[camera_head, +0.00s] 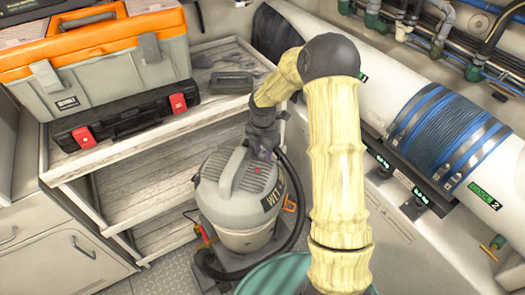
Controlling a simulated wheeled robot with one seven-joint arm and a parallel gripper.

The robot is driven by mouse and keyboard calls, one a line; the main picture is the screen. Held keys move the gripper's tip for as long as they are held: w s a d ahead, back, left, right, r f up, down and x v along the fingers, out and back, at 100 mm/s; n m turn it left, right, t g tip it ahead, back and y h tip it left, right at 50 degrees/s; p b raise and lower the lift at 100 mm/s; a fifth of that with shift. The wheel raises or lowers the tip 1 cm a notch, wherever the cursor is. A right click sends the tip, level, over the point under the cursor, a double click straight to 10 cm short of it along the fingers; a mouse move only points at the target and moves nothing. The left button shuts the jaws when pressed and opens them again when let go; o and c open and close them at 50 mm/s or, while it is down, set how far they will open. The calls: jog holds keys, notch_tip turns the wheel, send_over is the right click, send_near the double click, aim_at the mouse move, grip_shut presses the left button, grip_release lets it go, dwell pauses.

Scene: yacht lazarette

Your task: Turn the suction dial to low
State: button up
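A grey wet/dry vacuum (240,215) with a ribbed lid and a curved carry handle (235,163) stands upright on the floor at the centre. My yellow-sleeved arm reaches over from the right, and my dark gripper (263,152) points down at the back right part of the lid, touching it or just above. The suction dial cannot be made out; the gripper may hide it. A small red mark (258,168) shows on the lid beside the gripper. The fingers are too small and dark to tell whether they are open.
A black hose (297,200) curves round the vacuum's right side. Left are wooden shelves (120,160) bearing an orange and grey toolbox (100,70) and a black case (125,115). A large white pipe (385,95) runs along the right wall. Some floor (180,272) is clear at front left.

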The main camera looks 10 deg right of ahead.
jog(key=c, duration=0.7)
